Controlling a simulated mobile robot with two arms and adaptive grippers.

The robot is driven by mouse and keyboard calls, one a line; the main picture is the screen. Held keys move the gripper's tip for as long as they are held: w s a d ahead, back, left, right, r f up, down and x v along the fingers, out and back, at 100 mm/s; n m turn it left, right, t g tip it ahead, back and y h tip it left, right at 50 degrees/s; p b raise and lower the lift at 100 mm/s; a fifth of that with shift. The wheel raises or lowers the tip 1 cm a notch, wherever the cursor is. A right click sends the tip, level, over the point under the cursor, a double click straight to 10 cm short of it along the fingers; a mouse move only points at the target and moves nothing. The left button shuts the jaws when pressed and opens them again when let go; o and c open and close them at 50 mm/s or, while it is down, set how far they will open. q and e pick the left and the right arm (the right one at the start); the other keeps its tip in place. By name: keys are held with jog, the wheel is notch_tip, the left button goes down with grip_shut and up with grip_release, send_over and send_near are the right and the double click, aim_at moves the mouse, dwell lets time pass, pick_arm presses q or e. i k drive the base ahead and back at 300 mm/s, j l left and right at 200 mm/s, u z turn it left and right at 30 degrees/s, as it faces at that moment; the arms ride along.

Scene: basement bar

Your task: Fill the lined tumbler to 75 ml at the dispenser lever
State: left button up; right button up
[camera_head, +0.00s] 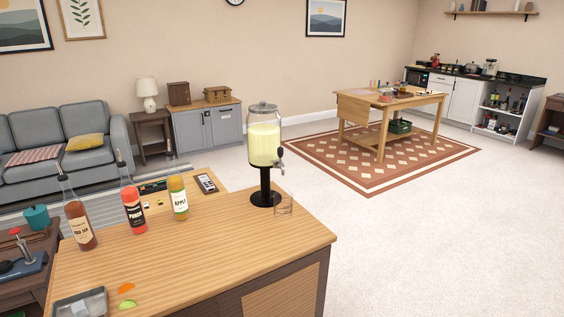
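The drink dispenser (264,146) stands on a black pedestal near the right end of the wooden bar counter. It is a clear jar with a lid and holds pale yellow liquid. A clear tumbler (283,206) stands upright on the counter below the tap, close to the right edge. It looks empty, and any lines on it are too small to make out. Neither of my grippers shows in the head view.
Bottles of cola (78,224), punch (133,208) and apple (179,199) stand on the counter's left part. A wooden table (396,101) stands behind on a rug. Open floor lies right of the counter.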

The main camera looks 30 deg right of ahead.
aim_at(280, 149)
jog(key=i+z, duration=0.2)
jog(key=i, duration=0.25)
jog(key=i+j+z, duration=0.25)
jog(key=i, duration=0.15)
jog(key=i+j+z, duration=0.2)
jog(key=i, duration=0.25)
